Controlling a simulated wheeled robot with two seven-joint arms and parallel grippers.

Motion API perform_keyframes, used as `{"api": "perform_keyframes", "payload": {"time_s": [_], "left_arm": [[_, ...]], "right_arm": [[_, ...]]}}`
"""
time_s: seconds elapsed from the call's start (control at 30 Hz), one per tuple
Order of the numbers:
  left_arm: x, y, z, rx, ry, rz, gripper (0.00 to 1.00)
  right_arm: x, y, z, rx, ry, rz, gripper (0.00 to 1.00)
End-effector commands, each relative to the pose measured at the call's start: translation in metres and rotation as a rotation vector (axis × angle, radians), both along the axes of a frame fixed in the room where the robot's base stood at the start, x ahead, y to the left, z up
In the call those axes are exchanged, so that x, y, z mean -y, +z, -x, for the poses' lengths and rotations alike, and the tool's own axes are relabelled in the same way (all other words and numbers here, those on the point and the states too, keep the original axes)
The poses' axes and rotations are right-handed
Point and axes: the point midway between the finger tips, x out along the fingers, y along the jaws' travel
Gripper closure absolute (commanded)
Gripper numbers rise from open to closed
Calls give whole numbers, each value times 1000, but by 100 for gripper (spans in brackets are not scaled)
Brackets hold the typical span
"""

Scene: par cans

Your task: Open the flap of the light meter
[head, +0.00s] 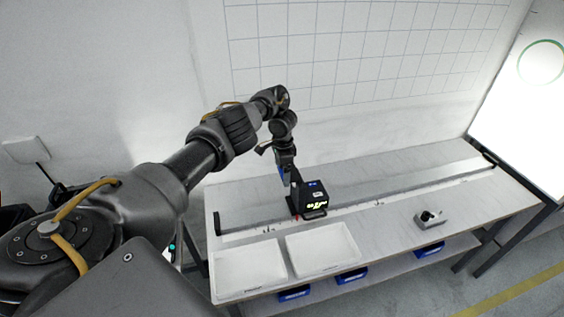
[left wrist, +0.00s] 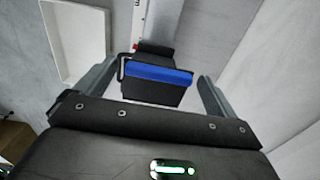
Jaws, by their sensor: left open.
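The light meter (head: 317,196) is a black box with a glowing display, standing on the bench behind the white trays. A dark upright panel shows on its left side, and I cannot tell whether this is the flap. My left gripper (head: 286,174) is open and points down at the meter's left side. In the left wrist view, a black body with a blue bar (left wrist: 158,76) and a thin dark loop at its left lies between the spread fingers of the left gripper (left wrist: 157,86). No finger clearly touches it. My right gripper is out of view.
Two white trays, the left one (head: 250,268) and the right one (head: 344,262), sit at the bench front. A small grey device (head: 430,218) stands at the right. The bench (head: 385,222) is clear between meter and device. A gridded wall rises behind.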

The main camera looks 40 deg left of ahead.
Motion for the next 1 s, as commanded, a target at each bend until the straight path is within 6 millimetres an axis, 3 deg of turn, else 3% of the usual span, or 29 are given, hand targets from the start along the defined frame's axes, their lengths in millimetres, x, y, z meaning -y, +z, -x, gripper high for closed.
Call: {"api": "perform_keyframes", "payload": {"time_s": [0.43, 0.8, 1.0], "left_arm": [[-1, 28, 0, 0, -3, -3, 5], [-1, 87, -1, 0, -1, 0, 5], [0, 104, -1, -1, 1, 2, 5]], "right_arm": [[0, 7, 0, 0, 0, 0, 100], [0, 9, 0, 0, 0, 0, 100], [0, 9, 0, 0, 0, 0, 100]]}}
